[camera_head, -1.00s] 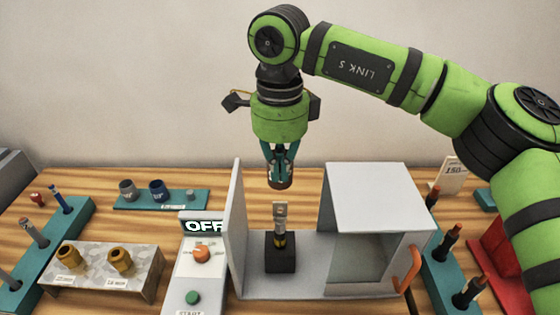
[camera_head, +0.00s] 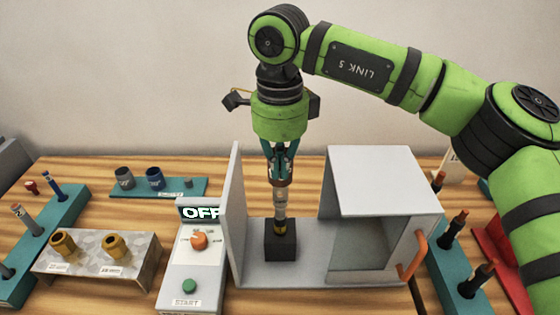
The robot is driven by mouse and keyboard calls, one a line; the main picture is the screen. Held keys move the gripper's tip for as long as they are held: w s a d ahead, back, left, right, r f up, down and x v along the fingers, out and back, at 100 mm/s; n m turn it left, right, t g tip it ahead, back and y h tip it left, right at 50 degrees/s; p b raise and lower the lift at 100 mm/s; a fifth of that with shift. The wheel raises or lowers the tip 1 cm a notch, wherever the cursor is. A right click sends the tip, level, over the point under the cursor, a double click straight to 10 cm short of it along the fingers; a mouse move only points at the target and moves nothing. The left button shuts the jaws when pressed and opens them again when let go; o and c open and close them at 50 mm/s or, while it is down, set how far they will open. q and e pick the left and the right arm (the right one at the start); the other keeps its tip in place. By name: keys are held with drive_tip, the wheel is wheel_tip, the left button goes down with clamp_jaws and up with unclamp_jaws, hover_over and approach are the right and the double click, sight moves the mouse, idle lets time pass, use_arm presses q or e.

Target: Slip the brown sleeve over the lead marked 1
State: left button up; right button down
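My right gripper (camera_head: 280,168) points straight down, its teal fingers shut on the small brown sleeve (camera_head: 280,183). The sleeve is in line with the upright lead (camera_head: 280,208) below it. The lead has a light grey upper part and a yellowish band near its foot, and stands in a black block (camera_head: 281,246) in the open left part of the grey box. The sleeve's lower edge meets the lead's top. I cannot tell whether it surrounds the tip or only touches it. No mark 1 is readable. My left gripper is not in view.
The grey box has a tall left wall (camera_head: 236,210) and a covered right part (camera_head: 385,180) with an orange handle (camera_head: 411,257). An OFF control panel (camera_head: 192,260) stands left. Racks of bushings and rods stand left (camera_head: 40,240), behind (camera_head: 195,187) and right (camera_head: 442,285).

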wheel_tip(320, 180, down, 12)
drive_tip(key=b, duration=0.9)
drive_tip(key=shift+f, duration=0.15)
drive_tip(key=shift+d, duration=0.1)
drive_tip(key=c, duration=1.4)
unclamp_jaws()
drive_tip(key=shift+o, duration=0.2)
drive_tip(key=shift+s+r, duration=0.15)
drive_tip(key=shift+r, duration=0.2)
drive_tip(key=shift+r, duration=0.15)
